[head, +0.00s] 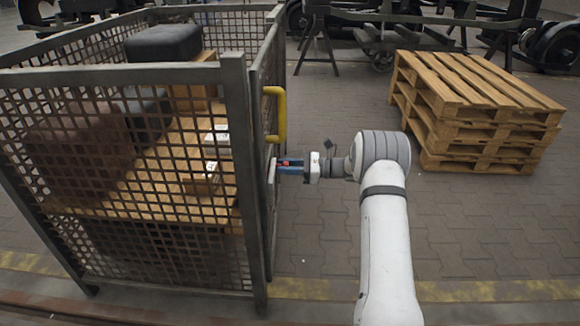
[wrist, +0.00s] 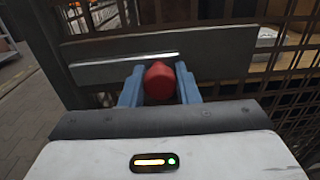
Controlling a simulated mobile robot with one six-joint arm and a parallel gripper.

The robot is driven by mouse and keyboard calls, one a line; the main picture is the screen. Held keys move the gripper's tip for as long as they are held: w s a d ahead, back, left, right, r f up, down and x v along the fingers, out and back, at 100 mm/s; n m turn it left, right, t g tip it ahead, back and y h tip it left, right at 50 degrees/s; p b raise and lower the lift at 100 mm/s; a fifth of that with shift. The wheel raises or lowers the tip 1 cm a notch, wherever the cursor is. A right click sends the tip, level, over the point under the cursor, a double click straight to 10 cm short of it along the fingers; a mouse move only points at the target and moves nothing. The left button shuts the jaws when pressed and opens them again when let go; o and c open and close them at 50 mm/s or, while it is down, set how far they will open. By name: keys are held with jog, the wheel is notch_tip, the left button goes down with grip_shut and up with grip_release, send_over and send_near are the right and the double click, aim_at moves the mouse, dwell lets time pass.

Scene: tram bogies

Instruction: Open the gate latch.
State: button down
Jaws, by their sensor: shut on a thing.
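The gate latch is a grey metal plate (wrist: 215,58) with a bright bar and a red knob (wrist: 160,82) on the cage gate. In the wrist view the blue fingers of my gripper (wrist: 160,88) are on both sides of the red knob, shut on it. In the head view my gripper (head: 290,166) reaches in from the right to the gate side of the mesh cage (head: 238,130). A yellow handle (head: 281,115) is on the gate above my gripper. The gate (head: 263,75) stands in line with the cage frame; the far part of the latch is hidden.
Inside the cage are cardboard and wooden boxes, white-labelled parts and a dark case (head: 163,43). A stack of wooden pallets (head: 470,105) stands at the right. Bogies on stands are at the back. The paved floor (head: 320,235) between cage and pallets is clear.

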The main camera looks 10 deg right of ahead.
jog(key=shift+a, duration=0.65)
jog(key=c, duration=1.1)
grip_release()
jog(key=shift+d, duration=0.1)
jog(key=shift+d, duration=0.15)
jog(key=p+v, duration=0.2)
jog(key=v, duration=0.5)
jog(key=shift+d, duration=0.25)
